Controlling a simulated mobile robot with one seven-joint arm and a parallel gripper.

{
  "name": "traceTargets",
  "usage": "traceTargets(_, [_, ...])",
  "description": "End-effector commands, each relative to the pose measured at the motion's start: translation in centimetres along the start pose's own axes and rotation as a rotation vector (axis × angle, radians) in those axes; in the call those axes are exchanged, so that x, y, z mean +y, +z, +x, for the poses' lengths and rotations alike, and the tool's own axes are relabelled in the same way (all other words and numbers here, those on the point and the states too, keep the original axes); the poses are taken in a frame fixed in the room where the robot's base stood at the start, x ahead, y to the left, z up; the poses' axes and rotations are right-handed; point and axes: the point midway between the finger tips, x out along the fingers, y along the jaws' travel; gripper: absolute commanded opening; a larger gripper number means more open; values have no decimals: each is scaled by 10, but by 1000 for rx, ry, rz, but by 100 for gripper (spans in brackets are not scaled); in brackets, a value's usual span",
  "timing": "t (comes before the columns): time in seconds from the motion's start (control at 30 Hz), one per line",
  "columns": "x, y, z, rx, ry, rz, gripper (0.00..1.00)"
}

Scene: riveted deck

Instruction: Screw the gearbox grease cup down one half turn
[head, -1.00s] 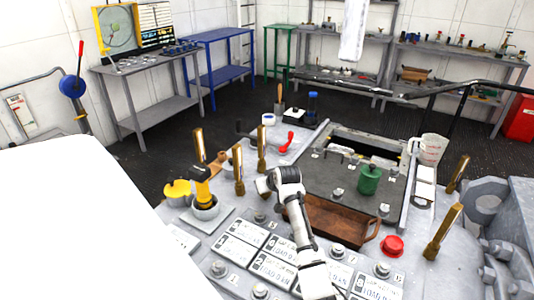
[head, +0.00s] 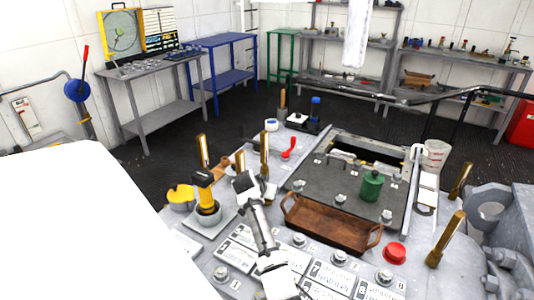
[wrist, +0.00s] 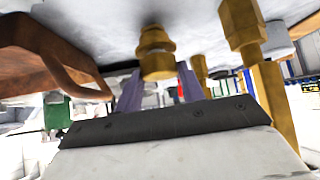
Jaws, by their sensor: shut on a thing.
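The brass grease cup (wrist: 157,52) shows in the wrist view, which looks upside down. It has a stepped, rounded body and stands on the pale deck surface. My gripper (wrist: 159,88) has its two pale purple fingers on either side of the cup and is shut on it. The fingertips are partly hidden behind the cup. In the head view my white arm reaches over the deck and its end covers the cup, so I cannot make out the cup there.
Tall brass posts (head: 264,153) stand close to my arm; one brass post (wrist: 243,28) is beside the cup. A rusty tray (head: 325,226) lies to the right, with a green canister (head: 371,186) behind it.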

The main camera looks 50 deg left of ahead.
Motion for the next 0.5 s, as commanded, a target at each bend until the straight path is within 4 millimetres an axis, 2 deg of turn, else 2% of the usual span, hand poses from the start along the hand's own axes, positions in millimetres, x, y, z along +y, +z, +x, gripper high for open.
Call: traceTargets(0.5, [-1,-1,-1,0,51,52,16])
